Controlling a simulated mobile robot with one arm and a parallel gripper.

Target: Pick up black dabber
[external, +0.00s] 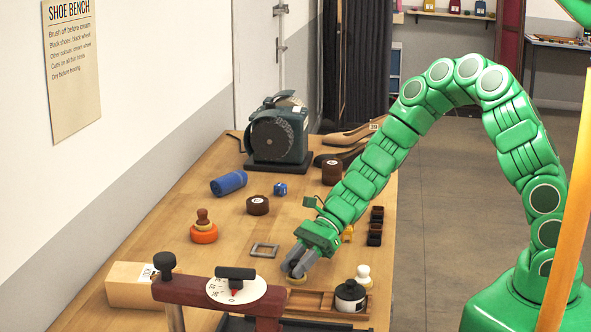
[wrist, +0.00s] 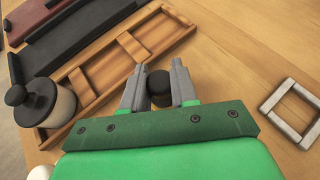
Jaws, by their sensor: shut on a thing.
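My gripper (external: 295,270) reaches down to the bench, just behind the wooden tray. In the wrist view its two grey fingers (wrist: 158,78) stand on either side of a round black knob, the top of the black dabber (wrist: 160,90), and are shut on it. The rest of the dabber is hidden below the knob and behind my green palm. In the external view the fingers cover most of it, and a small yellowish part shows beneath them.
A slotted wooden tray (external: 318,293) lies close by, with a black-lidded jar (external: 350,297) and a white-knobbed dabber (external: 363,275) at its right end. A metal frame (external: 265,250) and an orange-based dabber (external: 204,232) lie to the left. A dial stand (external: 190,290) stands in front.

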